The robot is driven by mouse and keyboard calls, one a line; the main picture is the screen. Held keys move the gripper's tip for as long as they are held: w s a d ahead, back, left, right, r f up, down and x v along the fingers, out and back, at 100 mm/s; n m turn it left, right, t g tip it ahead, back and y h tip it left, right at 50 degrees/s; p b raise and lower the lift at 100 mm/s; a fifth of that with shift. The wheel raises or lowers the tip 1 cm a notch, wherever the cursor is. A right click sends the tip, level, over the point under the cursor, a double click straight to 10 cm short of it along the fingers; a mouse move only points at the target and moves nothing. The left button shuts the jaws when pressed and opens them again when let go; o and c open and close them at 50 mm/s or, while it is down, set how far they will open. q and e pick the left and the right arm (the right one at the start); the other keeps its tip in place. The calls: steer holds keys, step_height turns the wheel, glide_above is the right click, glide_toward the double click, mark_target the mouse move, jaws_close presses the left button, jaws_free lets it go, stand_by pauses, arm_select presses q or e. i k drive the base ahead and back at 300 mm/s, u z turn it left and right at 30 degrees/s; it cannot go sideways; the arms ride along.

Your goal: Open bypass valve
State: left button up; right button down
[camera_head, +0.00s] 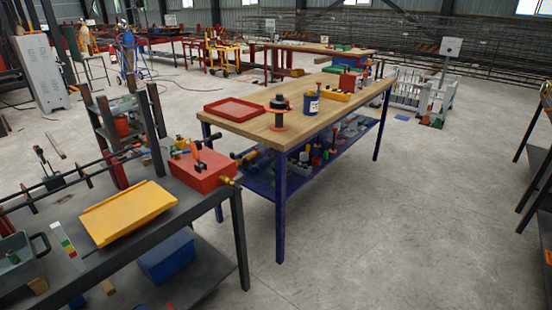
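A red box (204,170) sits at the right end of the dark metal bench (216,196) in the near left. A small upright lever with an orange grip (196,155) stands on its top, and a yellow brass-coloured fitting (228,181) sticks out of its front right corner. This looks like the valve unit, but no label is readable, and I cannot tell whether the valve is open or closed. Neither of my grippers is in view.
A yellow tray (128,212) lies on the dark bench left of the red box. Behind stands a wooden-topped table with blue legs (281,210), holding a red tray (234,109), a black-and-orange spool (279,113) and a blue can (311,103).

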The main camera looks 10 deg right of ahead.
mark_target(187, 151)
steer(key=z, duration=0.9)
steer(key=i, duration=0.45)
steer(key=u, duration=0.5)
steer(key=i, duration=1.1)
steer(key=u, duration=0.95)
